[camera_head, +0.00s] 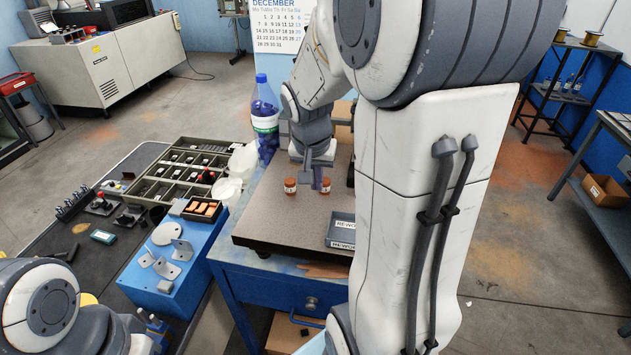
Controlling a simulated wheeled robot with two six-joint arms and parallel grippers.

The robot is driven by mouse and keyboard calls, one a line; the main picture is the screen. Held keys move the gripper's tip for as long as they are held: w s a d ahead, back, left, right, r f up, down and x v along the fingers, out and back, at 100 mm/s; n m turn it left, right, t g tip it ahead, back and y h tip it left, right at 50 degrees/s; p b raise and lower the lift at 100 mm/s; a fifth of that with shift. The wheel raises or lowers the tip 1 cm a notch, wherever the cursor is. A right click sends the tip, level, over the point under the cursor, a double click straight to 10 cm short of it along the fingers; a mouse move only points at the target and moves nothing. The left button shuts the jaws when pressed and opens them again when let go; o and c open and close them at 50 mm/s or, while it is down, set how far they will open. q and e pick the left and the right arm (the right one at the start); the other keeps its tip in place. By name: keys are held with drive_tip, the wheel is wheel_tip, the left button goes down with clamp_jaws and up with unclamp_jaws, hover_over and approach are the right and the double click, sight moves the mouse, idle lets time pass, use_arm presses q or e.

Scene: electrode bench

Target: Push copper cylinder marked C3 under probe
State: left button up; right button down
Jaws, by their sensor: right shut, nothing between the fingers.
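Two small copper cylinders stand on the speckled grey plate of the bench (265,222). The left copper cylinder (290,186) stands clear of my gripper, with a pale label on its front. The right copper cylinder (326,185) stands beside my right gripper's fingers, partly covered by them; I cannot tell if they touch. The markings are too small to read, so I cannot tell which is C3. My right gripper (314,183) is shut and empty, pointing down between the two cylinders. I cannot make out the probe; my right arm hides much of the bench's right side. My left gripper is out of view.
A grey tray labelled REWORK (340,228) sits at the plate's front right. A bottle with a blue cap (265,115) stands behind the plate's left corner. To the left are a compartment tray (178,172) and a blue box with metal parts (150,280). The plate's left part is clear.

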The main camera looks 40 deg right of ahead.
sight(322, 197)
drive_tip(key=x, duration=0.9)
drive_tip(key=shift+s+f, duration=0.1)
drive_tip(key=shift+s, duration=0.05)
drive_tip(key=w+d+p, duration=0.2)
drive_tip(key=p, duration=0.1)
drive_tip(key=shift+w+d+r, duration=0.1)
drive_tip(key=shift+d+r, duration=0.2)
drive_tip(key=shift+w+d+f, duration=0.1)
drive_tip(key=shift+w+d, duration=0.1)
drive_tip(key=shift+w, duration=0.05)
